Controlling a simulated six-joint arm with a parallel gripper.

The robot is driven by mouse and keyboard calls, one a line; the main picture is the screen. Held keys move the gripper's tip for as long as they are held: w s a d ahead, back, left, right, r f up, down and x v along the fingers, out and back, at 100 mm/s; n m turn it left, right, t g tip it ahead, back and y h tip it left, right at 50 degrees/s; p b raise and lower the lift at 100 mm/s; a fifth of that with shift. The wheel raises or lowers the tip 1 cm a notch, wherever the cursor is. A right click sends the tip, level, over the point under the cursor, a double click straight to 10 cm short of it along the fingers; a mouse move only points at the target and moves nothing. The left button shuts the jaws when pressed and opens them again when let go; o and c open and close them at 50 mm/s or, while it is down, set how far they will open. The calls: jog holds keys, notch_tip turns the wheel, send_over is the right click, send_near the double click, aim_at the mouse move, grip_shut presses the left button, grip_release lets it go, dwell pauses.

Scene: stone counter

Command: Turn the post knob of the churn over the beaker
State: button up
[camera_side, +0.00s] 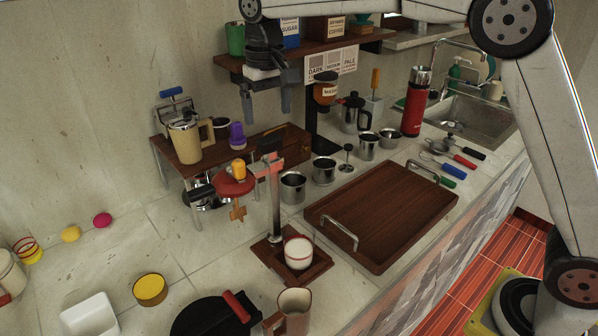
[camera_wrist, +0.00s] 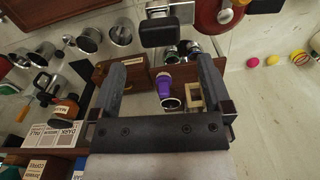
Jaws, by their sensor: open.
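The churn stands on a dark wooden base with a steel post (camera_side: 275,205). A white beaker (camera_side: 298,252) with a red rim stands on the base by the post's foot. I cannot tell which part is the post knob.
A wooden shelf (camera_side: 287,143) behind holds a cream mug (camera_side: 185,142) and a purple object (camera_side: 237,135). A wooden tray (camera_side: 385,210) with metal handles lies right. A black lid-like object (camera_side: 205,318) and a brown mug (camera_side: 291,312) stand in front.

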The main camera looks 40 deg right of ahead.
aim_at(269, 138)
jog(key=shift+f, duration=3.25)
grip_shut()
